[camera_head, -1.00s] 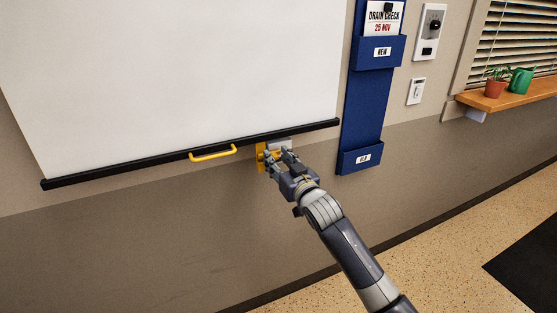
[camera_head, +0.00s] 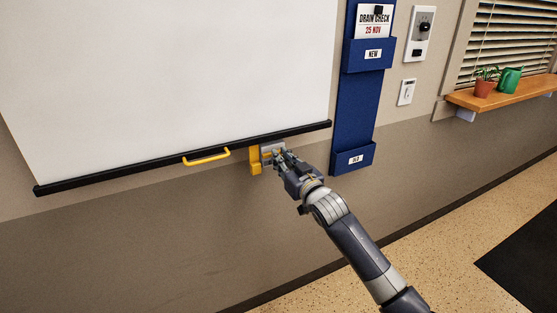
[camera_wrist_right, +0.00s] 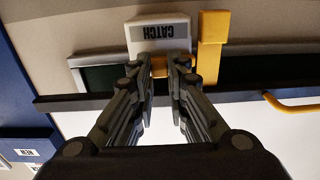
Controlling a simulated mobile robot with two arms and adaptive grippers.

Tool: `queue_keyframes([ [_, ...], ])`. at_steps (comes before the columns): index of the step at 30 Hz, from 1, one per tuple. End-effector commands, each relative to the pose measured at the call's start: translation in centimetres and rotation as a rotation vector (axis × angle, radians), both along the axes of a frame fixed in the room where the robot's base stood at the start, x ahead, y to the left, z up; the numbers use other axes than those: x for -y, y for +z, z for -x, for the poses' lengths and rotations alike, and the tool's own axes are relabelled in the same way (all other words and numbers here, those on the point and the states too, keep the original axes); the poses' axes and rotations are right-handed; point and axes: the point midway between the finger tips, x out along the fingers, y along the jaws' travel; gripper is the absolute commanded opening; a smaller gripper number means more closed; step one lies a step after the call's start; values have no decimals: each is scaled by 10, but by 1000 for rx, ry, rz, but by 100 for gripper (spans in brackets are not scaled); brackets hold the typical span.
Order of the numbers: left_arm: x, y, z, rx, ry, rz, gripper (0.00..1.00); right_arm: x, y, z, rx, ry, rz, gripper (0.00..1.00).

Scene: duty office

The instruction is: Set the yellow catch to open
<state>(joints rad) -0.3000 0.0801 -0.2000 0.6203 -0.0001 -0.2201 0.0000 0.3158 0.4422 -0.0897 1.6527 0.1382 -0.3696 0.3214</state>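The catch shows in the head view as a grey housing (camera_head: 272,148) under the screen's lower bar. A yellow upright piece (camera_head: 255,161) stands at its left. A small yellow part (camera_wrist_right: 159,67) shows between the fingertips of my right gripper (camera_wrist_right: 159,76). The fingers are apart, and I cannot tell whether they touch it. In the head view my right gripper (camera_head: 281,157) is just right of the yellow piece. My left gripper is out of view.
The white screen (camera_head: 170,75) has a black lower bar (camera_head: 100,175) with a yellow handle (camera_head: 206,157) left of the catch. A blue wall holder (camera_head: 355,115) hangs to the right. A dark green pane (camera_wrist_right: 98,77) adjoins the catch. The wall below is clear.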

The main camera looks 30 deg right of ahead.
Motion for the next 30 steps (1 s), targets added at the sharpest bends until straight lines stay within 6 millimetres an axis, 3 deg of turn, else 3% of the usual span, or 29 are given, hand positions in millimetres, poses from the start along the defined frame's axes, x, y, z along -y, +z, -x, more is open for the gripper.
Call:
queue_keyframes([
  [1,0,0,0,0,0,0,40,3,2,0,2,-6,4,24],
  [3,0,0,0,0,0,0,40,3,2,0,2,-6,4,35],
  [16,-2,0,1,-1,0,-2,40,2,0,7,-1,-3,2,35],
  [20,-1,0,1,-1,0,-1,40,2,-1,24,-1,-3,2,35],
  [30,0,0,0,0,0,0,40,3,0,90,-1,-4,3,35],
])
